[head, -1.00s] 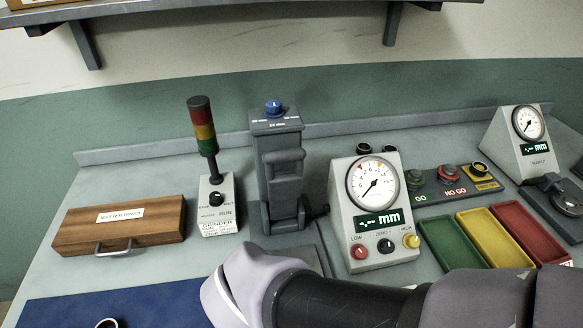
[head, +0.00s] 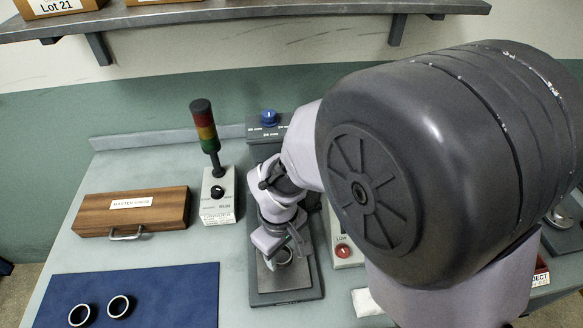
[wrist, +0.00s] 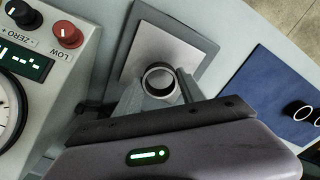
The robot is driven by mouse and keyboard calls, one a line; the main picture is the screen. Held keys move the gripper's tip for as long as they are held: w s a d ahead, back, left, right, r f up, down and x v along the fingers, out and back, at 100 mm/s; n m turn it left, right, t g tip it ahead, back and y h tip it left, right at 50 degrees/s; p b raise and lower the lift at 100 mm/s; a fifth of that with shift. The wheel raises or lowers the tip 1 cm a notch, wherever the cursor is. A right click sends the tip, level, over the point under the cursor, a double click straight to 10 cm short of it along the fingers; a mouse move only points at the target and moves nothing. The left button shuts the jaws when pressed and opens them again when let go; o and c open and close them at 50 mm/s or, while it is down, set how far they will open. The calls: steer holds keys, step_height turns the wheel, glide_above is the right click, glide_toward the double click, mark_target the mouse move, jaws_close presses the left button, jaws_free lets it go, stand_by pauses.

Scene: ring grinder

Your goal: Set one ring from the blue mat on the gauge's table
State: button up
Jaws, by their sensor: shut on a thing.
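My gripper (head: 280,246) is shut on a dark-rimmed metal ring (head: 284,256), which also shows between the fingers in the wrist view (wrist: 158,76). The ring is over the pale plate of the gauge's table (head: 286,282), also in the wrist view (wrist: 150,50). I cannot tell whether the ring touches the plate. The gauge column (head: 262,134) with its blue knob stands behind, partly hidden by my arm. Two more rings, one on the left (head: 80,315) and one on the right (head: 121,306), lie on the blue mat (head: 175,285) at lower left.
A wooden box (head: 130,211) and a grey unit with a signal tower (head: 206,125) stand left of the gauge. The readout box (wrist: 30,60) is close beside the gauge's table. My arm hides most of the bench's right side. A white cloth-like thing (head: 367,302) lies near the front.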

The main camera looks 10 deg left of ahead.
mark_target(282, 259)
steer(key=shift+f+b, duration=0.85)
steer(key=shift+f, duration=0.95)
steer(key=o, duration=1.5)
steer(key=shift+c, duration=0.2)
step_height(282, 259, up, 12)
steer(key=r+p, duration=0.1)
steer(key=p, duration=0.4)
steer(key=s+d+r+m+t+y, duration=0.1)
steer(key=s+d+r+m+t, duration=0.2)
steer(key=d+r+m, duration=0.4)
steer(key=s+d+r+m+t+y, duration=0.1)
steer(key=s+d+r+m+t, duration=0.1)
steer(key=s+d+r+m, duration=0.2)
steer(key=d+r+m, duration=0.3)
steer(key=d+m, duration=0.1)
steer(key=d, duration=0.1)
steer(key=shift+d+r+t, duration=0.2)
steer(key=shift+r+t, duration=0.05)
steer(key=shift+t, duration=0.15)
steer(key=shift+s+f, duration=0.1)
